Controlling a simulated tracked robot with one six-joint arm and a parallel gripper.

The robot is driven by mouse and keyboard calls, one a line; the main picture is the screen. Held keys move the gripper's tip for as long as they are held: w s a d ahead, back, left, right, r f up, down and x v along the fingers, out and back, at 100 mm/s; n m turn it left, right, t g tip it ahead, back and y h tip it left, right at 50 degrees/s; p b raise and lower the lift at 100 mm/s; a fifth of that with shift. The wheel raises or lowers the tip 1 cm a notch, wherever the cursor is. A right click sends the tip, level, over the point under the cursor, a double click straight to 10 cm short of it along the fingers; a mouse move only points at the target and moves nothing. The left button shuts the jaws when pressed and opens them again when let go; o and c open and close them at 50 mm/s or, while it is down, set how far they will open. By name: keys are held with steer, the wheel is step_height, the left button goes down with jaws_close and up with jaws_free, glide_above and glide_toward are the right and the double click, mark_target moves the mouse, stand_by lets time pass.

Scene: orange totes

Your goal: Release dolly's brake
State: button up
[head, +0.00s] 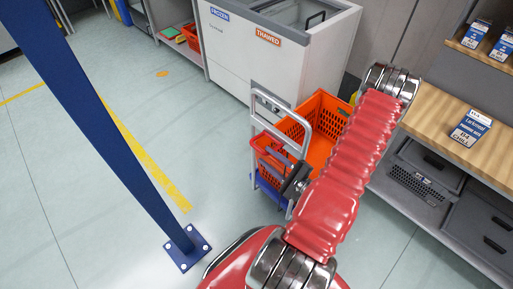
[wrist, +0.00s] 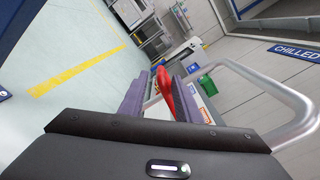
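The dolly has a grey metal handle frame (head: 256,103) and a blue base (head: 268,193), in the middle of the head view. Its tubular handle (wrist: 292,100) curves along the right side of the wrist view. My gripper (head: 279,161) is beside the frame, level with the totes. In the wrist view my gripper (wrist: 154,98) has its two grey-purple fingers apart. A red, elongated part (wrist: 164,88) shows between them, nearer the right finger, with a gap on its left. It may be the brake lever; I cannot tell whether a finger touches it.
An orange tote (head: 322,112) stands behind the dolly frame. A white freezer (head: 232,62) is behind it. A wooden shelf (head: 440,115) is at the right. A blue post (head: 110,130) stands at the left, with clear floor around it.

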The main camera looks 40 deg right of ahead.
mark_target(261, 153)
steer(key=shift+w+a, duration=0.1)
steer(key=shift+w, duration=3.15)
steer(key=shift+s+a+f, duration=0.1)
steer(key=shift+a+f, duration=0.05)
jaws_close()
